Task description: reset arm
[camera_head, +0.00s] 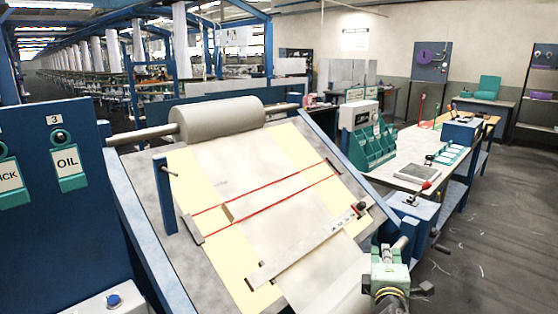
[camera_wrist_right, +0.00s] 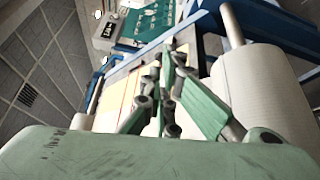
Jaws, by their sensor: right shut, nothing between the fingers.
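My right gripper (camera_head: 387,254) is at the lower right of the head view, by the right edge of the slanted loom board (camera_head: 205,262). In the right wrist view my right gripper (camera_wrist_right: 172,55) has its green fingers together with nothing between them. The board carries a grey-white cloth roll (camera_head: 218,118) at its top and a pale cloth strip (camera_head: 232,165) down its middle. Two red cords (camera_head: 270,190) cross the cloth. A flat metal bar (camera_head: 305,243) with a dark knob lies across it lower down. My left gripper is not in view.
A blue panel (camera_head: 50,230) with an OIL holder (camera_head: 68,165) stands at the left. A white bench (camera_head: 415,150) with a green-fronted unit (camera_head: 370,140) stands at the right. Open grey floor (camera_head: 495,235) lies at the far right.

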